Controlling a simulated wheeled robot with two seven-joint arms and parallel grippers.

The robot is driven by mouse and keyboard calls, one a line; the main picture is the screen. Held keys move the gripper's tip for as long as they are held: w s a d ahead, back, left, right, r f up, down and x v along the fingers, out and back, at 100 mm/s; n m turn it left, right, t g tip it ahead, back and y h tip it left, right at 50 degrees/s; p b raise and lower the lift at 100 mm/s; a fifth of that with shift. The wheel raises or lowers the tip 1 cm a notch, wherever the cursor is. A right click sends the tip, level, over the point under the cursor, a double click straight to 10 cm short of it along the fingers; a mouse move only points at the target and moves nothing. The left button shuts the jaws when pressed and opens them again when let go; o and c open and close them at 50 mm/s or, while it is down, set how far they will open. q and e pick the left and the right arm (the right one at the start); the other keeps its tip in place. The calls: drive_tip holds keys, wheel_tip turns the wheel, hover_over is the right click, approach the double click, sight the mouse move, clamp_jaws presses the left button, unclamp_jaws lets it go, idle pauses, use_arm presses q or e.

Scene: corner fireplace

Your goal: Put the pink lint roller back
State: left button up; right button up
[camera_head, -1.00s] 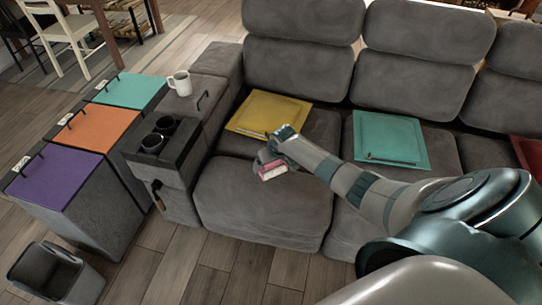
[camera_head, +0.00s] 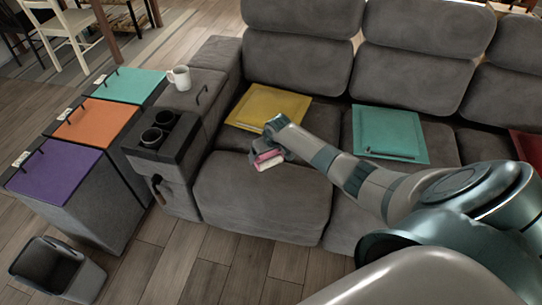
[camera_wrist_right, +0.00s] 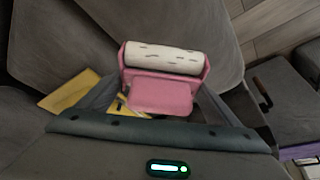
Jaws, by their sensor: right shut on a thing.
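The pink lint roller (camera_head: 269,161) has a white roll with dark marks. It is held in my right gripper (camera_head: 262,151), over the left sofa seat, close to the front of the yellow board. In the right wrist view the lint roller (camera_wrist_right: 163,80) fills the middle, its pink frame between the jaws and the white roll facing outward. The lower part of its handle is hidden by the gripper. My left gripper is not in view.
A yellow board (camera_head: 285,103) and a teal board (camera_head: 388,131) lie on the sofa (camera_head: 262,199). To the left stand a cup-holder console (camera_head: 178,139), a white mug (camera_head: 180,77), and bins with purple (camera_head: 56,174), orange (camera_head: 97,122) and teal lids (camera_head: 126,84). A grey bin (camera_head: 82,276) stands on the floor.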

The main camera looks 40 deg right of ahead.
drive_tip(key=w+a+r, duration=0.2)
drive_tip(key=a+r, duration=0.6)
drive_tip(key=r, duration=0.3)
drive_tip(key=w+a+r, duration=0.2)
drive_tip(key=a+r, duration=0.5)
drive_tip(key=r, duration=0.4)
drive_tip(key=s+a+r, duration=0.4)
drive_tip(key=s+r, duration=0.3)
drive_tip(key=s, duration=0.1)
drive_tip(key=s+a+r+n, duration=0.1)
drive_tip(key=s+a+r, duration=0.3)
drive_tip(key=s+r, duration=0.4)
drive_tip(key=shift+s+y, duration=0.3)
drive_tip(key=shift+s, duration=0.2)
